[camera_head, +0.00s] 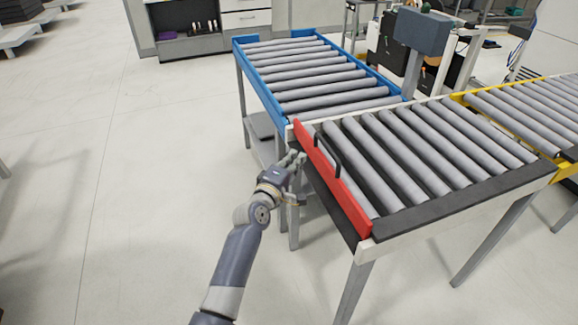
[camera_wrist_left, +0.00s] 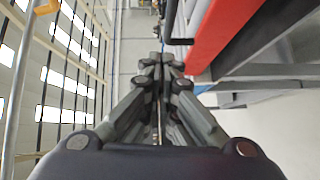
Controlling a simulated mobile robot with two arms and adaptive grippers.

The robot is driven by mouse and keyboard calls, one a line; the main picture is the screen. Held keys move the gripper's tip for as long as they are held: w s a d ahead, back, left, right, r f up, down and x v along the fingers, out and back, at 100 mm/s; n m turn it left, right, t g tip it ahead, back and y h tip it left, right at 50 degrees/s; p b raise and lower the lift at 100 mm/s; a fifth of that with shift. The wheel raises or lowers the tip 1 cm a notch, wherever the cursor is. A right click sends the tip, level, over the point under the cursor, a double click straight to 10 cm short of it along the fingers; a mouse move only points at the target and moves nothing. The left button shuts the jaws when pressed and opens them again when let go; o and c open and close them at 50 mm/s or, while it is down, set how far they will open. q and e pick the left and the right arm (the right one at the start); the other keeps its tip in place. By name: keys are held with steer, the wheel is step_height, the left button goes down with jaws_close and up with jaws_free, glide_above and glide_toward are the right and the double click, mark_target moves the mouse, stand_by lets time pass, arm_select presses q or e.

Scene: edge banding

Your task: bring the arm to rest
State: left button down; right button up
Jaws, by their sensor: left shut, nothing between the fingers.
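My left arm (camera_head: 236,262) reaches in from the bottom of the head view. Its gripper (camera_head: 293,162) is beside the left edge of the white-framed roller table, close to the red board (camera_head: 338,184) with a black handle. In the left wrist view the gripper (camera_wrist_left: 160,62) is shut, its fingertips together with nothing between them. The red board (camera_wrist_left: 212,38) is just right of the fingers there. I cannot tell whether the fingers touch it. My right gripper is not in view.
A blue-framed roller table (camera_head: 271,97) adjoins the white-framed one (camera_head: 462,230) at the back. A yellow-framed roller table (camera_head: 470,101) stands at the right. A grey box on a post (camera_head: 421,33) rises behind. The floor (camera_head: 130,180) at the left is clear.

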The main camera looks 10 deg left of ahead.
arm_select(q)
steer(key=s+f+m+g, duration=0.3)
steer(key=s+f, duration=0.5)
steer(key=f, duration=0.5)
steer(key=s+a+f+m+g+y, duration=0.1)
steer(key=s+f+m+g, duration=0.2)
steer(key=s+f, duration=0.85)
steer(key=s+f+m+g, duration=0.3)
steer(key=s+f, duration=0.3)
steer(key=f, duration=1)
steer(key=s+a+f+m+g, duration=0.2)
steer(key=s+f, duration=0.3)
steer(key=s, duration=0.7)
steer(key=s+a+f+m+g+y, duration=0.1)
steer(key=s+f, duration=0.5)
steer(key=s, duration=0.7)
steer(key=s+a+f+m+g+y, duration=0.1)
steer(key=s+a+f+m+g, duration=0.2)
steer(key=s, duration=0.9)
step_height(320, 180, down, 2)
steer(key=shift+s+a+f+m+g+b, duration=0.2)
steer(key=shift+a+m+g+b, duration=0.2)
steer(key=shift+a+m, duration=0.7)
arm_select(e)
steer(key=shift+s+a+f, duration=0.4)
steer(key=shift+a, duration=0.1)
arm_select(q)
steer(key=shift+d, duration=0.15)
